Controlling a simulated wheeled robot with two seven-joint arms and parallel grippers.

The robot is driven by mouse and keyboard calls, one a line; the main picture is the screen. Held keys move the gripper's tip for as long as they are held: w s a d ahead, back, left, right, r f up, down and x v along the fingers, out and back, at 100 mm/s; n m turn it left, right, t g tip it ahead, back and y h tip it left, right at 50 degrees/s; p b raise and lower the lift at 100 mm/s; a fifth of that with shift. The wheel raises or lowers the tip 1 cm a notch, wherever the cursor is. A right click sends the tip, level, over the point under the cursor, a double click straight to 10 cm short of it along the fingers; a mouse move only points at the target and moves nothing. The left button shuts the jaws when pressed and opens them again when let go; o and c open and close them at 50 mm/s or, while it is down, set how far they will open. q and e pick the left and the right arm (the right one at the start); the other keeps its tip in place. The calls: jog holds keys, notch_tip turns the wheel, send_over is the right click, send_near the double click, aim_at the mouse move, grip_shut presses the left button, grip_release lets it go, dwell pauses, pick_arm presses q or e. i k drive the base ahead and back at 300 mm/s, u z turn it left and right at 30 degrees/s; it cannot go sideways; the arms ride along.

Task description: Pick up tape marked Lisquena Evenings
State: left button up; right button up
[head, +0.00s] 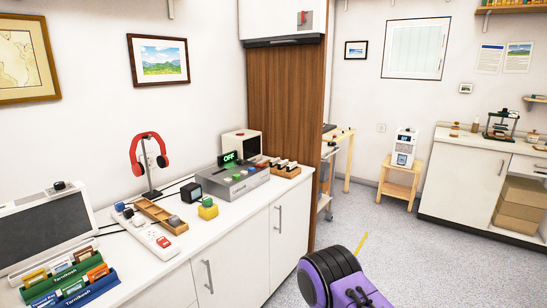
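No label reading Lisquena Evenings can be made out. Small tape-like cases stand in a green rack (60,279) and a blue rack (92,291) at the lower left of the counter. One case is orange (98,272); others are blue or white and orange, their print too small to read. The racks carry white lettering like "Tarnikosh". A wooden holder (291,172) farther along the counter bears several small dark and white pieces that I cannot identify. Neither gripper is in view; a purple and black part of my arm shows at the bottom centre.
The white counter (192,247) also bears a dark screen (45,232), a power strip (150,236), a wooden tray (160,214), red headphones on a stand (149,160) and a grey device with an OFF sign (232,182). Grey floor (400,235) is open to the right.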

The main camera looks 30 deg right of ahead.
aim_at(275, 162)
jog(key=i, duration=0.35)
jog(key=z, duration=1.7)
jog(key=i, duration=2.75)
jog(key=u, duration=0.85)
jog(key=i, duration=0.35)
jog(key=u, duration=0.8)
